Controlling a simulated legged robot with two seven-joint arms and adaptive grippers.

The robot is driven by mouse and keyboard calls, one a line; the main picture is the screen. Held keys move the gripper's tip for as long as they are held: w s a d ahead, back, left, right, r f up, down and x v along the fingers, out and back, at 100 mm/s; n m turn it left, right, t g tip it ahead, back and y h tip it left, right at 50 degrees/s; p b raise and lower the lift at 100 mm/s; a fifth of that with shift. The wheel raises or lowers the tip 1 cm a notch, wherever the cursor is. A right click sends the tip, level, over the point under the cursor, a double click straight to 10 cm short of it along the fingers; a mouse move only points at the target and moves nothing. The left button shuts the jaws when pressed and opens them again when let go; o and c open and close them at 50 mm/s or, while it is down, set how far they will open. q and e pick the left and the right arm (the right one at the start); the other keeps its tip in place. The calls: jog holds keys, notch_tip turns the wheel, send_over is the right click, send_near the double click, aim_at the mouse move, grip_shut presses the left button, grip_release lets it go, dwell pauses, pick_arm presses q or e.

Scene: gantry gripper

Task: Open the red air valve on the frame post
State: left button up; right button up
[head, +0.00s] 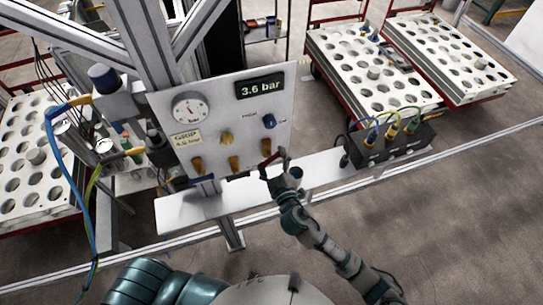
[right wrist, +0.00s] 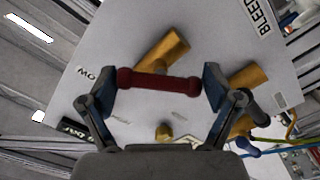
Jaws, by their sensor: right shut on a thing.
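The red valve handle (right wrist: 158,82) is a short red bar on the white panel (head: 245,110) that is fixed to the frame post (head: 147,40). In the right wrist view it spans the space between both fingertips of my right gripper (right wrist: 168,80). The gripper is shut on the handle, with a fingertip at each end. In the head view my right gripper (head: 273,164) is at the panel's lower right corner and largely covers the handle. My left gripper is not in view.
The panel carries a round gauge (head: 190,107), a display (head: 260,86) reading 3.6 bar, several brass fittings (head: 234,163) and a blue knob (head: 269,121). A white shelf (head: 190,212) lies below. A dark connector box (head: 390,146) with cables stands to the right.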

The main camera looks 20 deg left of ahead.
jog(key=n+p, duration=0.3)
jog(key=n, duration=0.3)
jog(key=shift+s+f+n+p, duration=0.1)
jog(key=shift+s+n+p, duration=0.05)
jog(key=shift+n+p, duration=0.15)
jog(key=shift+f+n+p, duration=0.1)
jog(key=shift+n+p, duration=0.5)
jog(key=shift+n, duration=0.6)
jog(key=shift+f+n+p, duration=0.1)
jog(key=shift+n+p, duration=0.3)
jog(key=shift+n, duration=0.7)
jog(key=shift+f, duration=0.15)
jog(key=o, duration=0.9)
jog(key=shift+a, duration=0.1)
